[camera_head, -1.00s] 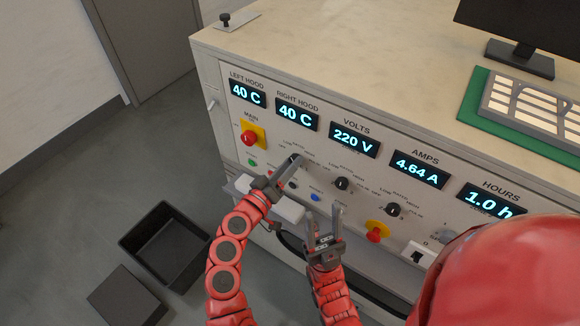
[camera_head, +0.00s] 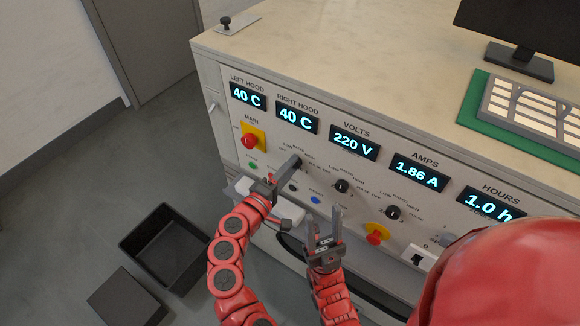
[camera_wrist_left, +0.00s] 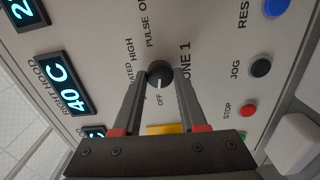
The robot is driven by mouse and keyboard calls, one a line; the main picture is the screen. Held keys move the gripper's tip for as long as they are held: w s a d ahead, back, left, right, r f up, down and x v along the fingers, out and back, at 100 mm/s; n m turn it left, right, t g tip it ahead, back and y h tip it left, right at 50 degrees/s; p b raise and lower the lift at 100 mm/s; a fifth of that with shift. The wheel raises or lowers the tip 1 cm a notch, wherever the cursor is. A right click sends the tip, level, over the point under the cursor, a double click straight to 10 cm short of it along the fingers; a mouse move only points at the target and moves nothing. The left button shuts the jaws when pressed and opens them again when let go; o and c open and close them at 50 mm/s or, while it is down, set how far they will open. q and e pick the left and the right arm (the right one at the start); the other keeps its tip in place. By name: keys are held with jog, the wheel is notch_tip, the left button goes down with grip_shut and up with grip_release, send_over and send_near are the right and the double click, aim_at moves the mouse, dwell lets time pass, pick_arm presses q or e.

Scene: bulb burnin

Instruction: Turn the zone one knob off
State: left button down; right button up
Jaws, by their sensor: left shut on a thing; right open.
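The zone one knob (camera_wrist_left: 159,74) is a round black knob on the light panel, with "ZONE 1" lettered beside it and "OFF", "RATED", "HIGH" and "PULSE" around it. My left gripper (camera_wrist_left: 158,82) is shut on this knob, one finger on each side of it in the left wrist view. My right gripper (camera_head: 323,228) is open and empty in front of the panel, lower and to the right.
Two more black knobs (camera_head: 341,186) and (camera_head: 393,212) sit to the right. The displays read 220 V (camera_head: 354,141) and 1.86 A (camera_head: 419,173). Red stop buttons (camera_head: 249,141) and (camera_head: 376,237) stick out. A black bin (camera_head: 165,245) stands on the floor.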

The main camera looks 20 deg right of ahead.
pick_arm(q)
jog(key=shift+f+n, duration=0.1)
jog(key=shift+n, duration=0.3)
jog(key=shift+c, duration=2.2)
grip_release()
jog(key=b+v, duration=0.2)
jog(key=v, duration=1.5)
jog(key=shift+a+b, duration=0.2)
jog(key=shift+b, duration=0.15)
jog(key=shift+s, duration=0.15)
